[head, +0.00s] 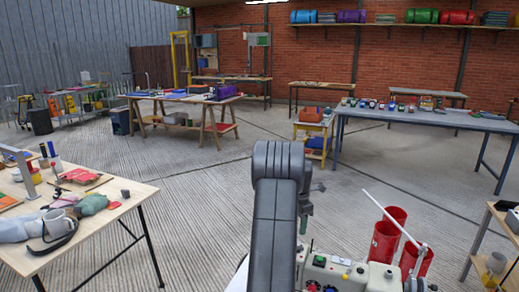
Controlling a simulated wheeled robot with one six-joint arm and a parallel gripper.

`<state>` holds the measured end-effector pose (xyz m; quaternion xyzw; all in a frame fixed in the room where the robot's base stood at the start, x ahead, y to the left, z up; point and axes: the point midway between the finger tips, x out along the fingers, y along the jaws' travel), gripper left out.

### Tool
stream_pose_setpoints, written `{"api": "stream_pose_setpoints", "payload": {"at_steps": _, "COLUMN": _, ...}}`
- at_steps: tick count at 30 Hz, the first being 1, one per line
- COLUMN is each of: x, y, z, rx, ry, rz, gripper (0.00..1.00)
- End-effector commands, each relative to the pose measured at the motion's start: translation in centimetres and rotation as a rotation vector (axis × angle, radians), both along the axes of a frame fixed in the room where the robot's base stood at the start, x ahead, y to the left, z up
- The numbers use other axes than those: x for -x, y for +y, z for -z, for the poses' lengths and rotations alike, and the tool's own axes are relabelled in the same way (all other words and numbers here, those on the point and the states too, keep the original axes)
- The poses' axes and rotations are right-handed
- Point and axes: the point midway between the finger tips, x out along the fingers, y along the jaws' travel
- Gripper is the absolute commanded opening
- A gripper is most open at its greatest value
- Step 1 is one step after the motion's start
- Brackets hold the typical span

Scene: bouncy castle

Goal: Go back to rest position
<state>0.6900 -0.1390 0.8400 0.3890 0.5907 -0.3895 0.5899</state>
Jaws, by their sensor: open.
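My dark grey arm rises from the bottom centre of the head view and bends over at the top. My gripper (304,222) shows only in part, pointing down just right of the thick arm link, which hides much of it. It is open, and I see nothing held in it. It hangs above and behind the pale machine (345,272) with coloured buttons at the bottom.
Red bins (383,243) stand right of the machine. A cluttered wooden table (120,195) is at left, a shelf unit (478,245) at right. A long grey table (440,118) and a trestle table (190,98) stand farther back.

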Motion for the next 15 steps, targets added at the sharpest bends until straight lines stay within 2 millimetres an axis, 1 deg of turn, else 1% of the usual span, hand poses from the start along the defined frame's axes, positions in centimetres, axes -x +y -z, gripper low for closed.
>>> {"api": "stream_pose_setpoints", "payload": {"at_steps": 1, "x": 0.1, "y": 0.0, "z": 1.2, "rx": 0.0, "ry": 0.004, "rz": 0.0, "gripper": 0.52}}
{"api": "stream_pose_setpoints", "payload": {"at_steps": 12, "x": 0.1, "y": 0.0, "z": 8.6, "rx": -0.001, "ry": 0.004, "rz": 0.001, "gripper": 0.52}}
{"api": "stream_pose_setpoints", "payload": {"at_steps": 13, "x": 0.1, "y": 0.0, "z": 9.1, "rx": -0.001, "ry": 0.004, "rz": 0.003, "gripper": 0.52}}
{"api": "stream_pose_setpoints", "payload": {"at_steps": 15, "x": 0.0, "y": 0.0, "z": 8.6, "rx": 0.0, "ry": -0.001, "rz": 0.068, "gripper": 0.52}}
